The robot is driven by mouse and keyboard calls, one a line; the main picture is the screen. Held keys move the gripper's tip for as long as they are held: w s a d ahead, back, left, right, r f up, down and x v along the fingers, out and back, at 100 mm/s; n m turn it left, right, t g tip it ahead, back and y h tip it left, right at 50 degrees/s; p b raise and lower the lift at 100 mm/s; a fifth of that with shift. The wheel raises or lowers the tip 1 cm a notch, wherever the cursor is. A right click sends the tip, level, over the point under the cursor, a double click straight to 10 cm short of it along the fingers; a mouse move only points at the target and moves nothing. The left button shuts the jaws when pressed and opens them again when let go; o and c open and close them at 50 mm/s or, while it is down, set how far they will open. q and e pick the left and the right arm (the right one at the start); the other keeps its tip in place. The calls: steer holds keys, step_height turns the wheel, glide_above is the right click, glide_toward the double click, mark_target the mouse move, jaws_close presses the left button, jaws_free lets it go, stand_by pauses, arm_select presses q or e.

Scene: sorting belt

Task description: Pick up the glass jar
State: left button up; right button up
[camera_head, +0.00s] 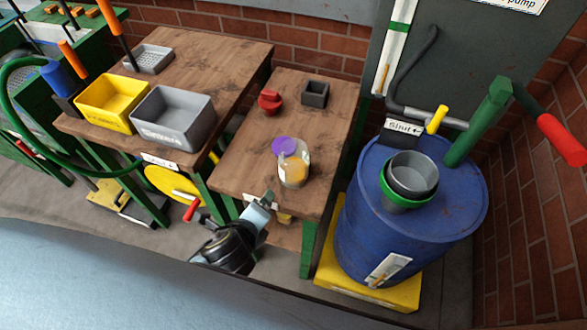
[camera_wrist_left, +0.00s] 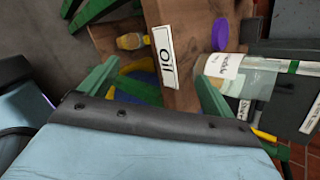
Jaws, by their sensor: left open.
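The glass jar (camera_head: 294,172) stands on the small wooden table, clear with something yellow inside. It also shows at the right of the left wrist view (camera_wrist_left: 257,82), with a white label. A purple disc (camera_head: 282,145) shows right beside the jar; I cannot tell whether it touches it. My left gripper (camera_head: 264,202) is at the front edge of the table, in front of the jar and a little left of it. It is open and empty, its green fingers apart in the left wrist view (camera_wrist_left: 155,90). My right gripper is not in view.
The small wooden table (camera_head: 243,170) also carries a red object (camera_head: 270,103) and a dark grey box (camera_head: 315,93) farther back. A blue drum (camera_head: 350,225) with nested buckets (camera_head: 411,175) stands to the right. A yellow bin (camera_head: 103,103) and a grey bin (camera_head: 172,118) are left.

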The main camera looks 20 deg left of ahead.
mark_target(288, 175)
arm_select(q)
steer(key=w+d+r+m+t+h, duration=0.2)
steer(key=d+r+m+t, duration=0.4)
steer(key=m, duration=0.8)
steer(key=shift+g, duration=0.8)
steer(key=b+x, duration=0.1)
steer(key=x, duration=0.2)
steer(key=a+b+x, duration=0.1)
steer(key=x, duration=0.2)
steer(key=shift+w+a+r, duration=0.1)
steer(key=shift+w+a, duration=0.05)
steer(key=shift+w, duration=0.65)
steer(key=b+x, duration=0.1)
steer(key=x, duration=0.3)
steer(key=shift+w, duration=0.45)
steer(key=c, duration=1.3)
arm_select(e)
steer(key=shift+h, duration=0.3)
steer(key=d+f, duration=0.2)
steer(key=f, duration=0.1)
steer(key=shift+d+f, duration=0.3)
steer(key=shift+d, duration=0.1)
